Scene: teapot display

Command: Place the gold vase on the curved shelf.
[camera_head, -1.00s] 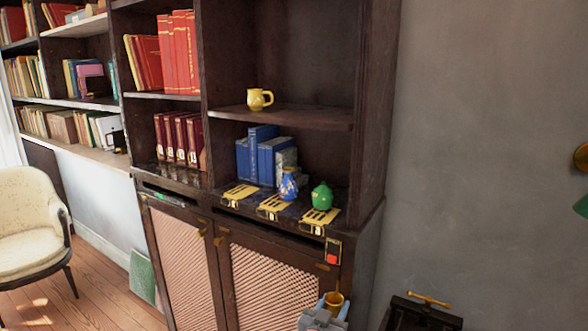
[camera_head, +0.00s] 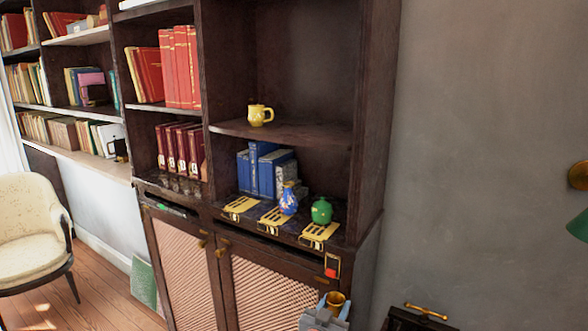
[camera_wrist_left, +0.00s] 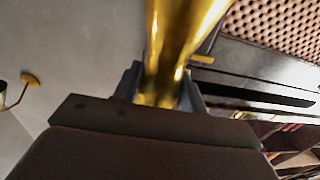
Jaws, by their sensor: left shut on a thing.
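The gold vase (camera_head: 336,301) shows at the bottom of the head view, upright, in front of the cabinet door. My left gripper (camera_head: 326,312) is shut on it. In the left wrist view the vase (camera_wrist_left: 178,45) is large and shiny between the fingers of my left gripper (camera_wrist_left: 160,90). The curved shelf (camera_head: 290,130) has a bowed front edge and is in the right bay of the bookcase, above and behind the vase. A yellow mug (camera_head: 260,115) stands on its left part; the right part is bare. My right gripper is not in view.
Below the shelf, a blue vase (camera_head: 289,198) and a green lidded pot (camera_head: 322,211) stand on the cabinet top near yellow plates (camera_head: 276,217). Blue books (camera_head: 268,172) stand behind them. The bookcase's right side panel (camera_head: 372,120) borders the bay. A dark case (camera_head: 415,320) is at bottom right.

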